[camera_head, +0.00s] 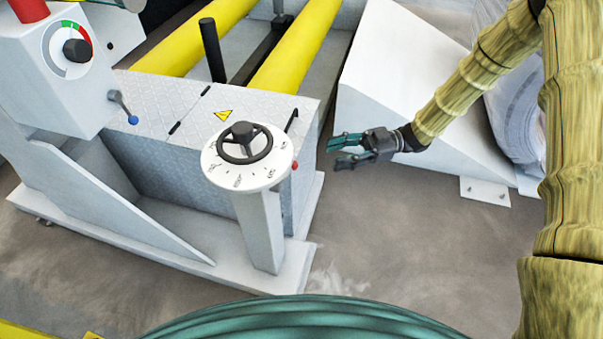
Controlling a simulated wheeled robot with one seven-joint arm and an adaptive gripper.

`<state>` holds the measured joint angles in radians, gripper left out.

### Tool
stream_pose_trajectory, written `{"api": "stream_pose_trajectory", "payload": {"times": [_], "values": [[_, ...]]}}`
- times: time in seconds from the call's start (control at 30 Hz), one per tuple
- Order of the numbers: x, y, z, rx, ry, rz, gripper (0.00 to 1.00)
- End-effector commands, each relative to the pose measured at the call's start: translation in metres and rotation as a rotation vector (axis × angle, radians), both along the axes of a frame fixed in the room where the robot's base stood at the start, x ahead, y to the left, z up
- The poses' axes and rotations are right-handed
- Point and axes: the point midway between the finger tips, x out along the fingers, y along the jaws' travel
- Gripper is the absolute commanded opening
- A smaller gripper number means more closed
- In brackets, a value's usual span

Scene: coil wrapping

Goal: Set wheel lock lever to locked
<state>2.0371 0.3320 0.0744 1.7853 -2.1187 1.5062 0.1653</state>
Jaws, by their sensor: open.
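A black handwheel (244,143) sits over a round white dial plate with markings (247,177) on a grey post (262,232). A small red knob (295,165) shows at the right edge of the dial; it may be the end of the wheel lock lever, whose shaft is mostly hidden. I cannot tell its lock position. My gripper (338,153) is open and empty, with teal and dark fingers pointing left. In the picture it is a short way right of the red knob, apart from it.
A grey control box (52,100) with a dial and a blue-tipped lever (124,108) stands left. Yellow rollers (295,50) and a black post (212,50) are behind the wheel. A white sloped block (400,85) stands behind my gripper. Floor at front right is clear.

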Motion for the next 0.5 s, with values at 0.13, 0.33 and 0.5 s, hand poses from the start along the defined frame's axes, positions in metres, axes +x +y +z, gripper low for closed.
{"api": "stream_pose_trajectory", "payload": {"times": [0.13,0.33,0.5], "values": [[-0.002,-0.002,-0.002,0.003,-0.014,0.029,0.44],[-0.007,0.017,-0.002,0.004,-0.014,0.032,0.44],[-0.015,0.044,-0.003,0.003,-0.013,0.03,0.44]]}}
